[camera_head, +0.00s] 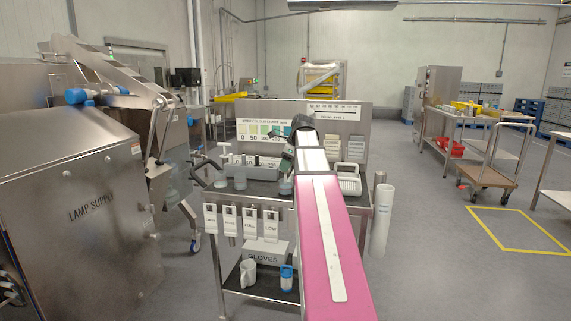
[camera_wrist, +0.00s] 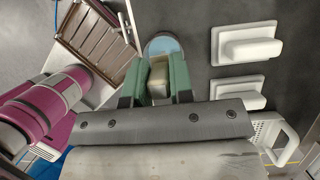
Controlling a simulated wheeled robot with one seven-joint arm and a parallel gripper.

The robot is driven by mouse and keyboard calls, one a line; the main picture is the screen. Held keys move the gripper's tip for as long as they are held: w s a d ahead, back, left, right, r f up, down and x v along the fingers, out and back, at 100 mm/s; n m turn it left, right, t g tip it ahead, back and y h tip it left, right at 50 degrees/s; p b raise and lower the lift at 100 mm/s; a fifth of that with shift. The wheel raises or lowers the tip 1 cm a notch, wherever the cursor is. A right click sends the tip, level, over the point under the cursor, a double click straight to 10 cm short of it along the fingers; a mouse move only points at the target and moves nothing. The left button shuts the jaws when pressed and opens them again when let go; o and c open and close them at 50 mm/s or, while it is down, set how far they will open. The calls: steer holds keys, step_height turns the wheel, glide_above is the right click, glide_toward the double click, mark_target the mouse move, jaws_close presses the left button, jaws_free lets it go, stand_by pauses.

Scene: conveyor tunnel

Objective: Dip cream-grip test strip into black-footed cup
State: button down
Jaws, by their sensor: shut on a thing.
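My gripper (camera_wrist: 157,68) is shut on a cream block, the cream grip of a test strip (camera_wrist: 158,80), held between two green fingers. The strip's lower part is hidden beyond the grip. Just past the fingertips in the wrist view is a round cup (camera_wrist: 163,43) with pale blue inside; the fingers and grip overlap its near side. Its foot is hidden, and I cannot tell whether the strip is inside it. In the head view my gripper (camera_head: 283,162) is over the cart top, above a small grey-blue cup (camera_head: 286,187). Another cup (camera_head: 240,181) stands to its left.
A slatted rack (camera_wrist: 95,45) lies left of the cup in the wrist view. White handled blocks (camera_wrist: 245,50) and a white perforated basket (camera_wrist: 290,140) are at the right. A colour chart board (camera_head: 265,131) stands behind the cart top. A pump bottle (camera_head: 225,158) stands at its left.

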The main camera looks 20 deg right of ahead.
steer(key=shift+f, duration=1.55)
steer(key=shift+r, duration=0.1)
stand_by(0.9)
steer(key=shift+r, duration=3.7)
